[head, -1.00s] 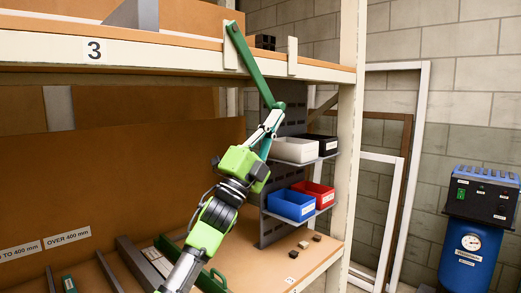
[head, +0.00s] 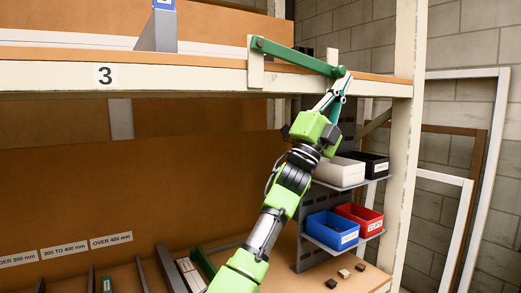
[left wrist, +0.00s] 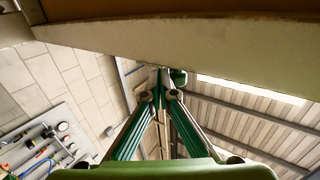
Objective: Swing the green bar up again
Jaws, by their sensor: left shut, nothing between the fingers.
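The green bar (head: 295,56) is pivoted at its left end on a white upright bracket (head: 255,62) on the front edge of the upper shelf. It lies close to level, sloping slightly down to the right. Its right end is by a second white bracket (head: 332,57). My left gripper (head: 345,80) reaches up from below, its fingertips at the bar's right end, touching or almost touching it. The fingers are shut with nothing between them. In the left wrist view the shut fingertips (left wrist: 160,88) point at the green bar end (left wrist: 178,76). My right gripper is out of view.
The upper shelf edge (head: 180,77) runs just above my left arm. White, black, blue (head: 332,230) and red bins stand on racks to the right, beside a cream post (head: 404,140). Small blocks (head: 343,273) lie on the lower shelf.

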